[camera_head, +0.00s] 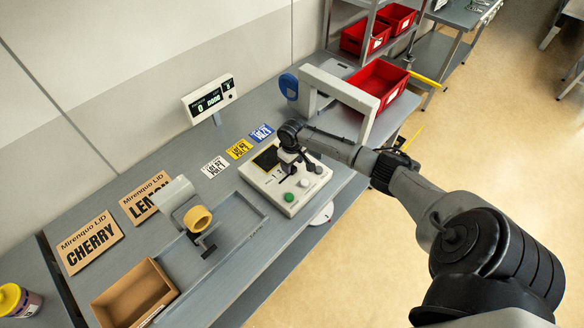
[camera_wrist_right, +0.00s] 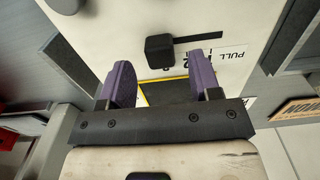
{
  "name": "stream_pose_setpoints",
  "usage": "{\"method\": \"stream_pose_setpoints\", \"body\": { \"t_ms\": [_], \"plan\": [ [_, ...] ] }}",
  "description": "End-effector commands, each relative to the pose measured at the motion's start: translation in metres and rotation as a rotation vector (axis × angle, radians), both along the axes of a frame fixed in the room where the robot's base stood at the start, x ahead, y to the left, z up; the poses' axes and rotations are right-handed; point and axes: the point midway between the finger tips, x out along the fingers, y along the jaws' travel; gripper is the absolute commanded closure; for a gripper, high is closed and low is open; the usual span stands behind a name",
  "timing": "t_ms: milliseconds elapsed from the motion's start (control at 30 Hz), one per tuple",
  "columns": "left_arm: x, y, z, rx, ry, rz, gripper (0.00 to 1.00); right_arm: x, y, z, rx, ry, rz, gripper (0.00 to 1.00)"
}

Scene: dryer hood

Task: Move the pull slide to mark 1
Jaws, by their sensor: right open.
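The pull slide is a black square knob (camera_wrist_right: 159,51) at one end of a dark slot in a white control box (camera_head: 271,189). The mark numbers are partly hidden by a finger. My right gripper (camera_head: 290,166) is over the box; in the wrist view its purple fingertips (camera_wrist_right: 162,78) are apart, with nothing between them. The knob lies just beyond the fingertips, between their lines. In the head view the gripper hides most of the slide. My left gripper is not in view.
The box also carries a green button (camera_head: 289,197) and a pale knob (camera_head: 304,183). A display (camera_head: 209,99) stands behind, with coloured lot cards (camera_head: 239,149) in front.

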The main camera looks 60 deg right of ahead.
Motion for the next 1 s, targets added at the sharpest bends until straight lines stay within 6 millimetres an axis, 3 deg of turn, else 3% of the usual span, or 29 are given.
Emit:
{"method": "stream_pose_setpoints", "body": {
  "t_ms": [233, 667, 1000],
  "plan": [
    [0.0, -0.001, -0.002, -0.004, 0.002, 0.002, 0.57, 0.0, 0.0, -0.023, 0.0, 0.001, 0.0, 0.43],
    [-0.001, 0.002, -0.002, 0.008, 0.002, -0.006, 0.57, 0.0, 0.0, -0.029, 0.0, -0.001, 0.001, 0.43],
    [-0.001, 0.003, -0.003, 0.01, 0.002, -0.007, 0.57, 0.0, 0.0, -0.028, 0.0, 0.0, 0.001, 0.74]
  ]
}}
